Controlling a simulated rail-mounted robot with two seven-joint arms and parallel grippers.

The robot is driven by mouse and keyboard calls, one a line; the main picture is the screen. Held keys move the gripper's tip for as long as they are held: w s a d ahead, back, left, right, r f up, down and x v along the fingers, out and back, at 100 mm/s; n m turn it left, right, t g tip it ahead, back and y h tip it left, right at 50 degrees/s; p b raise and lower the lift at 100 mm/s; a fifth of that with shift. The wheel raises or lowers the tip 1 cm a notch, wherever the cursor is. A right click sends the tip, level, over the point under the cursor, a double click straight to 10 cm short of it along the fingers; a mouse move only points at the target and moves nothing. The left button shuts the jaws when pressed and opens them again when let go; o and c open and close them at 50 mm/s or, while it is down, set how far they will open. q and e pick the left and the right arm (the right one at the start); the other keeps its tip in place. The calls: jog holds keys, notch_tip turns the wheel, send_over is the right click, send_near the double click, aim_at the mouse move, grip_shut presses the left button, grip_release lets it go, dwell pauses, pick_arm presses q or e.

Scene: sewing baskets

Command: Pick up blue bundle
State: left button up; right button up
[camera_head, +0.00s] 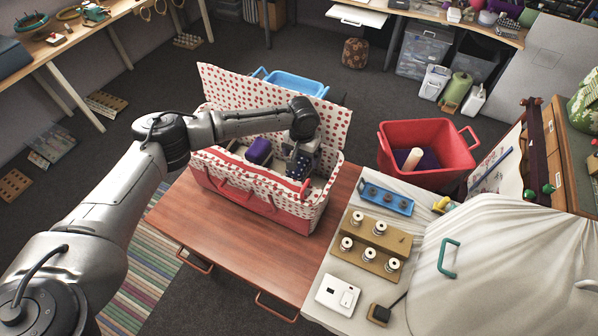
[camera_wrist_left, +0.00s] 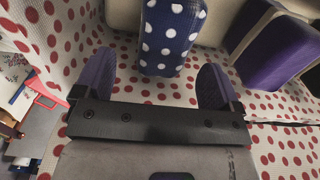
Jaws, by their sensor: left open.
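The blue bundle (camera_wrist_left: 170,38), dark blue with white dots, stands inside the open sewing basket (camera_head: 250,186), which is white with red dots and red trim. My left gripper (camera_wrist_left: 156,82) is open, with its two purple fingers apart. In the left wrist view the bundle lies ahead of the gap between the fingers, and I see no contact. In the head view my left arm reaches into the basket's right part, and the wrist partly hides the blue bundle (camera_head: 304,162). A purple bundle (camera_head: 258,150) sits to the left in the basket. My right gripper is not in view.
The basket's raised lid (camera_head: 235,95) stands behind the arm. The wooden table (camera_head: 245,245) is clear in front. A red bin (camera_head: 425,133) stands to the right. Spool racks (camera_head: 376,240) and a blue tray (camera_head: 386,198) lie on the pale surface. A blue container (camera_head: 295,84) is behind the basket.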

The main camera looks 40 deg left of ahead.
aim_at(300, 160)
pick_arm(q)
jog(key=shift+s+a+f+p, duration=0.1)
jog(key=shift+f+p, duration=0.25)
jog(key=shift+f, duration=0.8)
jog(key=shift+s+f+p, duration=0.1)
jog(key=shift+f+p, duration=0.25)
jog(key=shift+f, duration=0.8)
jog(key=shift+w+f, duration=0.1)
jog(key=shift+f, duration=0.5)
jog(key=c, duration=1)
